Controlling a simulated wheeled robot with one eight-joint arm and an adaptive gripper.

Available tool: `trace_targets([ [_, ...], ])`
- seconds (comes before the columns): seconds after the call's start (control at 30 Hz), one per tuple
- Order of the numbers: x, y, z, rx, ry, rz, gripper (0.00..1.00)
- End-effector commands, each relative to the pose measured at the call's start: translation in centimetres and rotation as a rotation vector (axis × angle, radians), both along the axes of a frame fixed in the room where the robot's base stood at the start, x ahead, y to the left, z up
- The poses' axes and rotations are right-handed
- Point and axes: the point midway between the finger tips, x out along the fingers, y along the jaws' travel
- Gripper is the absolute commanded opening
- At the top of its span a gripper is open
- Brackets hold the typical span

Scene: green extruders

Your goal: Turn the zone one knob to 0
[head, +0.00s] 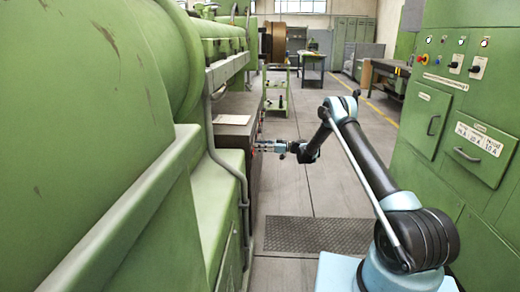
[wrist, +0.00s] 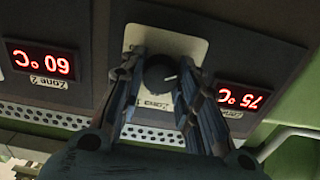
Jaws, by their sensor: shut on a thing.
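A round dark knob (wrist: 159,72) with a light pointer mark sits on a pale square plate (wrist: 175,43) in the wrist view, which is upside down. A partly covered label at the knob appears to read Zone 1. My gripper (wrist: 158,66) has its fingers on either side of the knob and is shut on it. In the head view my gripper (head: 265,147) reaches the side of the dark control box on the green machine, and the knob is hidden there.
Red displays read 60°C (wrist: 40,60), labelled Zone 2, and 75°C (wrist: 243,98). A pale pipe (wrist: 290,135) runs near the right. In the head view, a green cabinet (head: 465,125) stands right. The aisle floor (head: 325,185) between is clear.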

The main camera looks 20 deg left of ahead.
Motion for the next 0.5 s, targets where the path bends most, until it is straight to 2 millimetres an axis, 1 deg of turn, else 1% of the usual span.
trace_targets([
  [0.5, 0.09, 0.04, 0.02, 0.007, -0.031, -0.003, 0.06],
])
